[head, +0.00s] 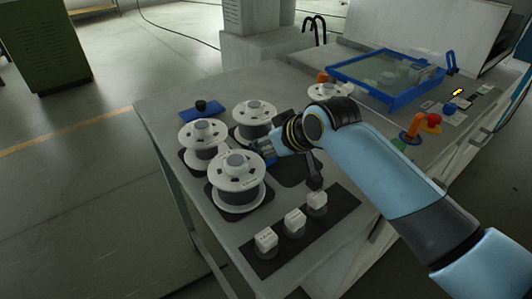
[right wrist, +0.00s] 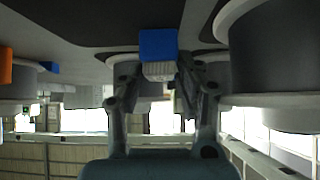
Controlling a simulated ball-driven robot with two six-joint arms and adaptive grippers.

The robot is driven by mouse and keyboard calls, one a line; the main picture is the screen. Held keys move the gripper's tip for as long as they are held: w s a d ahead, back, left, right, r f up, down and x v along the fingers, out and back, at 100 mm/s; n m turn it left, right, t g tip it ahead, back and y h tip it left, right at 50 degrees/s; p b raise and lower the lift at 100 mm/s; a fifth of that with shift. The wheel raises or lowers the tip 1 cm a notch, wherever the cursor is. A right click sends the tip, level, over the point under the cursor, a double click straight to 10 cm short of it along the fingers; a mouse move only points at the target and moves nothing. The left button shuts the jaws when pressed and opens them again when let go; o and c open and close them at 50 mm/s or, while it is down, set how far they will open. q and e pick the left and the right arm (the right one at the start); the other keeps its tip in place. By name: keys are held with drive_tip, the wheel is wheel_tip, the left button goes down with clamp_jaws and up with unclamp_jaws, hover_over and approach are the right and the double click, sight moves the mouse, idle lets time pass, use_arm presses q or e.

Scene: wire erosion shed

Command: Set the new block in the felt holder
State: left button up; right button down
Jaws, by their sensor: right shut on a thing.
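My right gripper (head: 266,149) reaches in among the spools in the head view, low over the table. In the right wrist view, its fingers (right wrist: 160,85) are closed around a small block with a blue part (right wrist: 158,44) and a ribbed pale grey part (right wrist: 158,71). The block is close to a dark surface; I cannot tell whether it touches. In the head view the block is mostly hidden by the gripper and the front spool. A dark pad (head: 291,174) lies under the wrist; I cannot tell if this is the felt holder. My left gripper is not in view.
A dark strip (head: 340,218) holds three white blocks. A blue-framed case (head: 385,75) and coloured knobs (head: 416,125) are at right.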

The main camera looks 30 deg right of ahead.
drive_tip(key=shift+s+a+f, duration=0.1)
drive_tip(key=shift+s+f, duration=0.3)
drive_tip(key=shift+f, duration=0.2)
drive_tip(key=shift+r+g, duration=0.25)
drive_tip(key=shift+g, duration=0.05)
drive_tip(key=r, duration=0.3)
drive_tip(key=shift+s+d+r, duration=0.1)
drive_tip(key=shift+d+r, duration=0.1)
drive_tip(key=shift+r, duration=0.2)
drive_tip(key=s+d+r, duration=0.3)
drive_tip(key=s+r, duration=0.4)
drive_tip(key=s, duration=0.4)
drive_tip(key=w+a+r+b, duration=0.2)
drive_tip(key=w+a+b, duration=0.1)
drive_tip(key=w+b, duration=0.6)
use_arm(q)
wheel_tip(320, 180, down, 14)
drive_tip(key=b, duration=0.4)
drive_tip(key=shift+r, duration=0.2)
use_arm(e)
drive_tip(key=s+a+f+n+y, duration=0.1)
drive_tip(key=s+a+n+y, duration=0.2)
drive_tip(key=s+a+n, duration=0.1)
drive_tip(key=shift+s+a+g, duration=0.25)
drive_tip(key=shift+s+g, duration=0.1)
drive_tip(key=shift+g, duration=0.05)
